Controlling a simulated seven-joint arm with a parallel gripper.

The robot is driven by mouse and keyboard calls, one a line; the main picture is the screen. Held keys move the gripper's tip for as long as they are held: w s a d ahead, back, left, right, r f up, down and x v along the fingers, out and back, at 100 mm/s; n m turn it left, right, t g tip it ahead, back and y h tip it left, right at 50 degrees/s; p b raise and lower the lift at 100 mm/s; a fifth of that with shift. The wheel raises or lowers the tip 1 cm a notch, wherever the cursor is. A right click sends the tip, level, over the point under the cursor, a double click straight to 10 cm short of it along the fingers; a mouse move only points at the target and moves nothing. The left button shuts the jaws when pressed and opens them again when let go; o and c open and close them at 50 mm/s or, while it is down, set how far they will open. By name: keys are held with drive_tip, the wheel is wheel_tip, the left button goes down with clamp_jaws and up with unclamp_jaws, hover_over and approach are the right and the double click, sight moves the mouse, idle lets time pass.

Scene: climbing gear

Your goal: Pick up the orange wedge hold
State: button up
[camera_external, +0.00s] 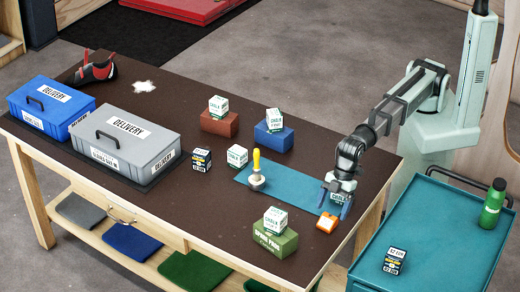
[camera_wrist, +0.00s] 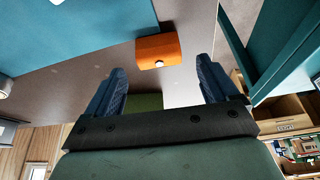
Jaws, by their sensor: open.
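The orange wedge hold (camera_external: 327,222) lies on the dark tabletop near its right front edge, just off the end of the blue mat (camera_external: 292,190). In the wrist view the orange wedge hold (camera_wrist: 158,51) shows ahead of the finger gap, with a pale round spot on its face. My gripper (camera_external: 338,204) is over the right end of the mat, close beside the hold. In the wrist view my gripper (camera_wrist: 163,82) has its two blue fingers wide apart with nothing between them. The hold appears apart from both fingers.
A green block (camera_external: 275,240) with a chalk box on top stands left of the hold. A yellow-handled brush (camera_external: 257,172) stands on the mat. A teal cart (camera_external: 430,235) with a green bottle (camera_external: 492,203) is to the right, across a gap from the table.

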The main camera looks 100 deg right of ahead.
sight(329, 218)
drive_tip(key=shift+x, duration=2.25)
drive_tip(key=shift+w+a+r, duration=0.1)
drive_tip(key=shift+w+r, duration=0.05)
drive_tip(key=shift+c, duration=0.5)
drive_tip(key=c, duration=1)
drive_tip(key=shift+r, duration=0.1)
